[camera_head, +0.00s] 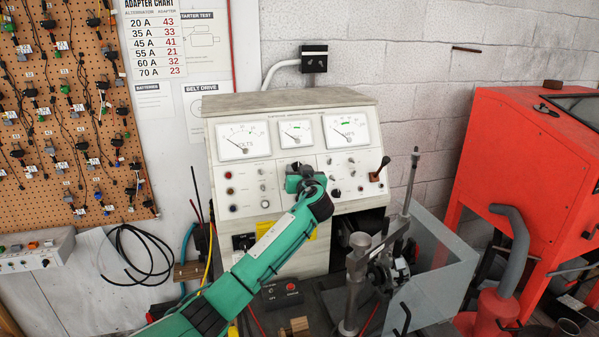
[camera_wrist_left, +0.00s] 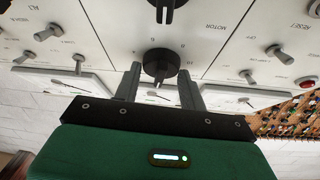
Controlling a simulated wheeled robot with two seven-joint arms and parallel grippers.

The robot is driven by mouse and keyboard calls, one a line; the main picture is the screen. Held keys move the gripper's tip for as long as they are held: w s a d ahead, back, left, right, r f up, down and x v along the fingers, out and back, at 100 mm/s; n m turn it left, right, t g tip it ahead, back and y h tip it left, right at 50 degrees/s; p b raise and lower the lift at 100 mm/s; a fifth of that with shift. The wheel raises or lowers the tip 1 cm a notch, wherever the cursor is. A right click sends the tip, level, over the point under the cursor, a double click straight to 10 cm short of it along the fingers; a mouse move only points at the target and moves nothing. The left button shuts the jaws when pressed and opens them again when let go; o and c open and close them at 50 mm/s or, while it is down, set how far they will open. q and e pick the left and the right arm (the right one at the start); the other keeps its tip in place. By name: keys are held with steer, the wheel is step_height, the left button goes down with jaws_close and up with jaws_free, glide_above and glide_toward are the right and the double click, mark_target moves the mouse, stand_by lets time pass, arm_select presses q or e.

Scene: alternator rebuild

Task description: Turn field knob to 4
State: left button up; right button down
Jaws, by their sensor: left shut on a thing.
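The test bench's control panel (camera_head: 240,186) stands in the middle of the head view, with gauges above its knobs and switches. My left gripper (camera_head: 299,170) is up against the panel's centre and covers what it holds there. In the left wrist view, which shows the panel upside down, a round black knob (camera_wrist_left: 160,66) sits between the two fingers of my left gripper (camera_wrist_left: 160,82), which is shut on it. Small marks ring the knob, but I cannot read its setting. My right gripper is in neither view.
Another black knob (camera_wrist_left: 166,8) and toggle switches (camera_wrist_left: 278,54) are close by. A lever (camera_head: 379,169) sticks out at the panel's right. A metal clamp stand (camera_head: 358,265) and a clear guard (camera_head: 440,265) stand in front, with a red cabinet (camera_head: 510,150) to the right.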

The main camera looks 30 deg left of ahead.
arm_select(q)
steer(key=m+h, duration=0.1)
steer(key=m, duration=0.2)
steer(key=shift+s+t+h+p, duration=0.1)
steer(key=shift+t+h+p, duration=0.2)
steer(key=shift+t+p, duration=0.1)
steer(key=m, duration=0.1)
steer(key=m+h+p, duration=0.1)
steer(key=shift+a+r+m+t, duration=0.1)
steer(key=shift+r+m+t, duration=0.1)
steer(key=shift+m+t, duration=0.15)
steer(key=m+h+p, duration=0.2)
steer(key=m+p, duration=0.1)
steer(key=m+h+p, duration=0.1)
steer(key=m+p, duration=0.2)
steer(key=shift+a+r+m+h+p, duration=0.15)
steer(key=shift+r+m+h+p, duration=0.05)
steer(key=shift+m+h+p, duration=0.5)
steer(key=shift+m, duration=0.25)
steer(key=m+h, duration=0.1)
steer(key=m, duration=0.1)
steer(key=shift+a+f+m+p, duration=0.1)
steer(key=shift+m+p, duration=0.3)
steer(key=m+g+h, duration=0.1)
steer(key=m, duration=0.2)
steer(key=m+g+h, duration=0.1)
steer(key=m+g, duration=0.1)
steer(key=m, duration=0.1)
steer(key=o, duration=1)
steer(key=shift+c, duration=0.2)
